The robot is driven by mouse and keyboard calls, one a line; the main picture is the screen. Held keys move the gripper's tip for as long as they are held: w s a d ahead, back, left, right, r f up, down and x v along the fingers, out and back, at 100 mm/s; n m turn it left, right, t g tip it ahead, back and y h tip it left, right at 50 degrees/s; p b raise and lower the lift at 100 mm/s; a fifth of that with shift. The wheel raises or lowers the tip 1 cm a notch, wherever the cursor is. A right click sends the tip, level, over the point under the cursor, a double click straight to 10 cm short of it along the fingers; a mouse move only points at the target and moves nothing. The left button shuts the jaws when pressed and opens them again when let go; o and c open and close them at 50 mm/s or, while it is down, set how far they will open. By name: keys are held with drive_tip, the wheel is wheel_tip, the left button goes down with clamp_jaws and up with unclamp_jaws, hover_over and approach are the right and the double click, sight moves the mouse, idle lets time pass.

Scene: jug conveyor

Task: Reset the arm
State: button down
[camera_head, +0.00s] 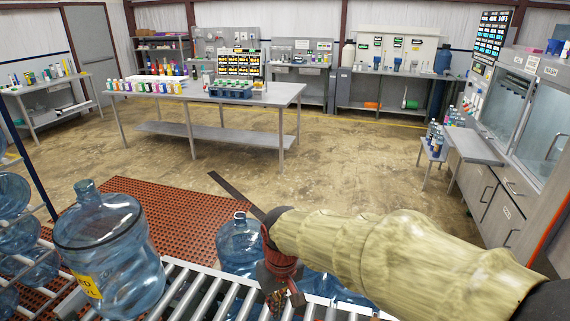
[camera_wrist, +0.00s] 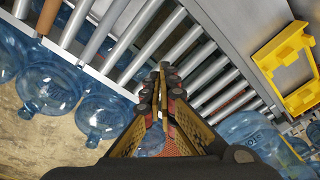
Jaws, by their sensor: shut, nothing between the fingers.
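My arm reaches in from the lower right in the head view, wrapped in a pale yellow sleeve. My gripper (camera_head: 283,290) points down over the roller conveyor (camera_head: 205,292), close to a blue jug (camera_head: 238,243). In the wrist view my gripper (camera_wrist: 162,72) is shut, its fingertips together with nothing between them. The rollers (camera_wrist: 205,75) pass beneath the fingers. Whether the gripper touches the nearby jug cannot be told.
A large blue jug (camera_head: 108,250) with a yellow label stands on the conveyor at left. Several jugs (camera_wrist: 48,85) lie beside the rollers. A yellow bracket (camera_wrist: 285,65) is at right. A table (camera_head: 205,93) with bottles stands beyond open floor (camera_head: 345,165).

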drive_tip(key=s+d+r+m+t, duration=0.2)
drive_tip(key=s+d+r, duration=0.3)
drive_tip(key=d, duration=0.5)
drive_tip(key=s+d+r+m+t, duration=0.2)
drive_tip(key=s+d+r, duration=0.3)
drive_tip(key=s+d, duration=0.5)
drive_tip(key=shift+d+r+m+t+h, duration=0.15)
drive_tip(key=shift+d+m+t+h, duration=0.35)
drive_tip(key=shift+m, duration=0.3)
drive_tip(key=shift+s, duration=0.1)
